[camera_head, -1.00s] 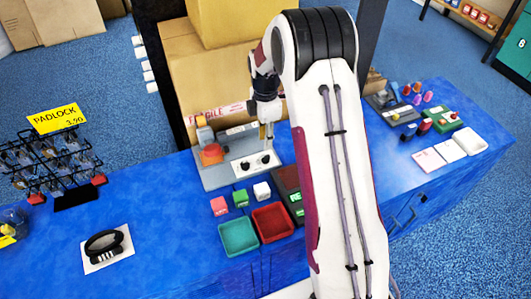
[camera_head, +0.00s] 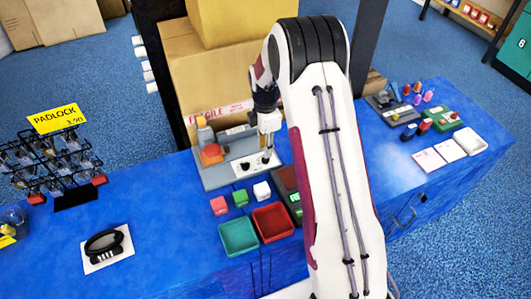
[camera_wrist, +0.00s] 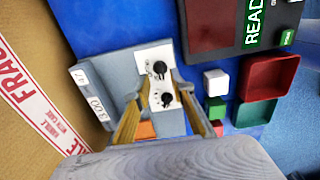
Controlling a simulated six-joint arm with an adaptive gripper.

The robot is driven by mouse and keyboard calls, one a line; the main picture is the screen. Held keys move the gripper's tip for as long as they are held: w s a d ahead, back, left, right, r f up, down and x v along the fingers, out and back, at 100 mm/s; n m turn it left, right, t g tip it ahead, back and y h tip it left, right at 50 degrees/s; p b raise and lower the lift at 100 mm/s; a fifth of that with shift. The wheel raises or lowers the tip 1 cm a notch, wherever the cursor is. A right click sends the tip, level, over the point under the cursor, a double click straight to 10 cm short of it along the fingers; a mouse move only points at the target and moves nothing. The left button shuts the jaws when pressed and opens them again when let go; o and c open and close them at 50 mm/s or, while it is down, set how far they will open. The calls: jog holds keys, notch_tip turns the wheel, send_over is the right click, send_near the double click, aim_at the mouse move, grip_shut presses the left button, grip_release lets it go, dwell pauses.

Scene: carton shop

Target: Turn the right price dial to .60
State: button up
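The price device (camera_head: 222,176) is a grey box with a white plate carrying two black dials. The right dial (camera_head: 266,160) is partly behind my gripper in the head view; in the wrist view it is the upper dial (camera_wrist: 160,68). The left dial (camera_head: 245,166) shows in the wrist view as the lower dial (camera_wrist: 167,98). My gripper (camera_head: 267,152) points down over the right dial. Its two fingers (camera_wrist: 162,78) are apart, one on each side of the dials, with nothing visibly held. I cannot tell whether they touch the dial. The dial markings are too small to read.
An orange button block (camera_head: 211,153) stands on the device's left. Tall cartons (camera_head: 205,75) are behind it. Small coloured cubes (camera_head: 240,197), a green tray (camera_head: 222,248) and a red tray (camera_head: 288,230) lie in front. A padlock rack stands at left.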

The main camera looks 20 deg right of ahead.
jog(key=shift+f, duration=1.8)
jog(key=shift+c, duration=0.5)
grip_shut()
